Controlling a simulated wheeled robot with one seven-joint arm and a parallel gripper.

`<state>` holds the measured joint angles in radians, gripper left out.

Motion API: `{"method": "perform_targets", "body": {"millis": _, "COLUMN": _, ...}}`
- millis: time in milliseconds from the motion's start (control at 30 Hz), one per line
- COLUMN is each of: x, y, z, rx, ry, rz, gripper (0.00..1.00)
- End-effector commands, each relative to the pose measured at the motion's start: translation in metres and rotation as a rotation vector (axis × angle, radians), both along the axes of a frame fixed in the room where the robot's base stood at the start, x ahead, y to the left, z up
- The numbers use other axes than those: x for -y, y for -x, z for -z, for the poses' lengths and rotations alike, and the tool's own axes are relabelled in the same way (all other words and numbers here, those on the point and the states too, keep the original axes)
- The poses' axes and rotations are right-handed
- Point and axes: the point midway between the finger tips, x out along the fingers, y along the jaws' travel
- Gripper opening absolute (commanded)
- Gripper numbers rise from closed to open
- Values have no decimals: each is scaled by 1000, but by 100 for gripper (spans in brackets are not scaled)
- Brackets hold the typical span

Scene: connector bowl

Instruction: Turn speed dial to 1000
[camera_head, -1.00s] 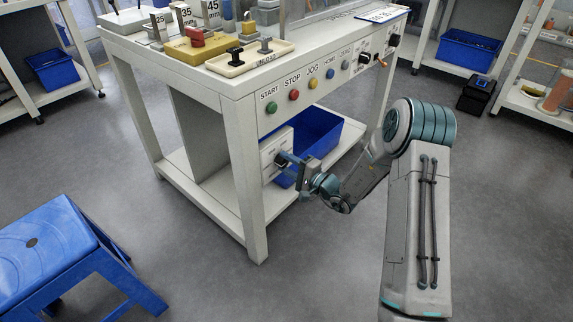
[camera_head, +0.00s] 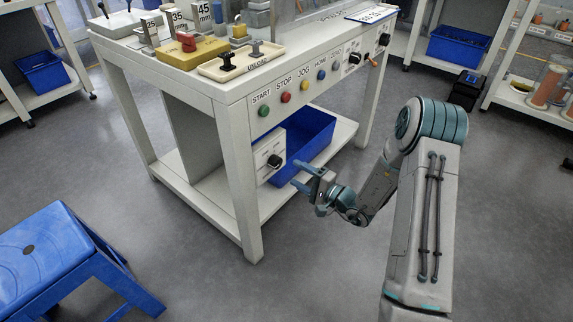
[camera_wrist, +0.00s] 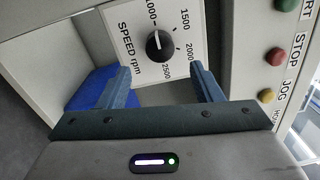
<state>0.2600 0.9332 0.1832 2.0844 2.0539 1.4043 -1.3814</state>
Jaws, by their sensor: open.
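The speed dial (camera_head: 274,161) is a black round knob on a white plate (camera_head: 262,150) under the machine's front edge. In the wrist view the dial (camera_wrist: 160,45) shows a white pointer mark towards a label ending in "000" at the top edge, its first digit cut off. The labels 1500, 2000 and 2500 run down its right side, with "SPEED rpm" at left. My gripper (camera_head: 298,175) is open and empty, to the right of the dial and clear of it. In the wrist view the fingers of my gripper (camera_wrist: 158,76) stand apart, below the dial.
A row of buttons, START (camera_head: 264,111), STOP (camera_head: 286,98) and JOG (camera_head: 304,87), sits on the front above the dial. A blue bin (camera_head: 305,145) stands on the lower shelf behind my gripper. A blue stool (camera_head: 60,250) stands at lower left. The floor between is clear.

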Motion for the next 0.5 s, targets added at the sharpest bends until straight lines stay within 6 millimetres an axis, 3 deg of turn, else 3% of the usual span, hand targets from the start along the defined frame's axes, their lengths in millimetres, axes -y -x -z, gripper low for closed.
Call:
{"method": "perform_targets", "body": {"millis": 200, "x": 36, "y": 26, "z": 0, "rx": -3, "ry": 0, "rz": 4, "gripper": 59}}
{"method": "perform_targets", "body": {"millis": 500, "x": 53, "y": 40, "z": 2, "rx": 0, "ry": 0, "rz": 1, "gripper": 59}}
